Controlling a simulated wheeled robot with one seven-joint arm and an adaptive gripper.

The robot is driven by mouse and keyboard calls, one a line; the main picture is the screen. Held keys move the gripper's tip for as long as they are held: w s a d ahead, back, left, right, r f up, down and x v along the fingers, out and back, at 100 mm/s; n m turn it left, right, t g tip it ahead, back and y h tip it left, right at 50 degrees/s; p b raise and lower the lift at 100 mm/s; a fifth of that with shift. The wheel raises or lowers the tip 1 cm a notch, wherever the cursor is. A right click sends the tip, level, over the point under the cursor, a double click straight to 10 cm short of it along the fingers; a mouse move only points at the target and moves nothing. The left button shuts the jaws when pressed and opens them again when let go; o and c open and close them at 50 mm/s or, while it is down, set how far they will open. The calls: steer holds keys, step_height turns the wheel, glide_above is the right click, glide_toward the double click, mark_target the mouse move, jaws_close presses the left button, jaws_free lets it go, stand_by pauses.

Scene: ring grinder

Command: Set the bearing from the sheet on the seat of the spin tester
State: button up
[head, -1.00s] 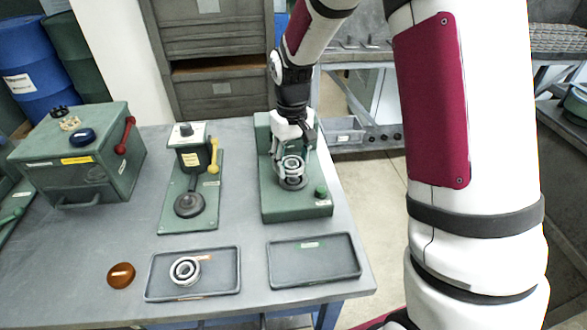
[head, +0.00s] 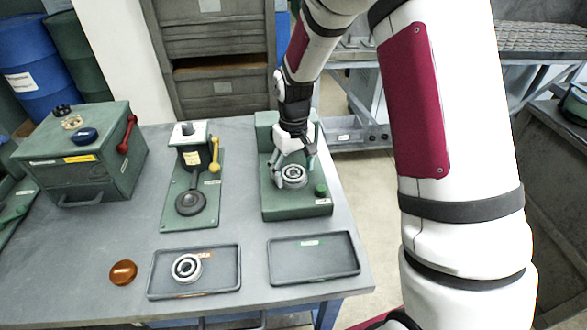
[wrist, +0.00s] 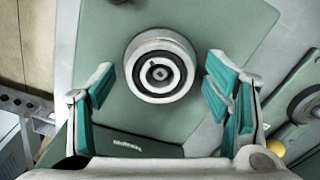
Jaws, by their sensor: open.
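A silvery ring bearing (head: 293,176) sits on the round seat of the green spin tester (head: 297,209) at the right of the bench. In the wrist view the bearing (wrist: 160,65) lies flat and looks roughly centred, with a dark square-holed hub in its middle. My gripper (head: 295,167) is open above the tester. In the wrist view its teal-padded fingers (wrist: 160,88) stand to either side of the bearing, with clear gaps. The seat is mostly hidden under the bearing. I cannot make out a sheet.
Another bearing (head: 186,268) lies in the left tray (head: 222,285). The right tray (head: 313,275) is empty. A press with a yellow lever (head: 214,156) stands left of the tester. A green box (head: 100,165) and an amber disc (head: 123,272) are farther left.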

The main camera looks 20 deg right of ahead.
steer(key=shift+r, duration=0.1)
step_height(320, 180, up, 12)
steer(key=b, duration=0.1)
steer(key=s+r+m+t, duration=0.1)
steer(key=s+r+t, duration=0.1)
steer(key=s+r, duration=0.9)
steer(key=s+m+t, duration=0.1)
steer(key=s+t, duration=0.2)
steer(key=s, duration=1.2)
steer(key=shift+r, duration=0.3)
steer(key=shift+d, duration=0.2)
